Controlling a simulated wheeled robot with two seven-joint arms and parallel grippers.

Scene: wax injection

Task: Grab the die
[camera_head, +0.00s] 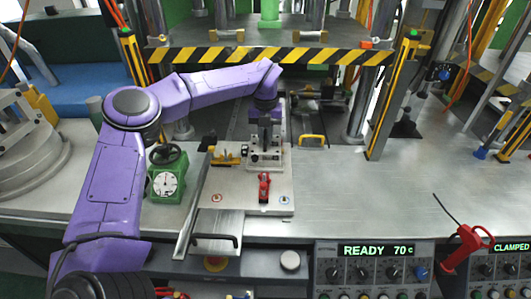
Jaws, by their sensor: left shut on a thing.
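My left arm is purple and reaches in from the left over the bench. Its gripper (265,139) points down at the middle of the work area, shut on the top of the die (265,158). The die is a small grey metal block at the back of a light metal plate (225,195). The gripper hides its upper part. I cannot tell whether the die touches the plate. My right gripper is not in view.
A red toggle clamp (264,188) stands on the plate in front of the die, and a yellow clamp (227,157) is to its left. A green gauge (167,182) stands further left. A striped press bar (270,55) crosses behind.

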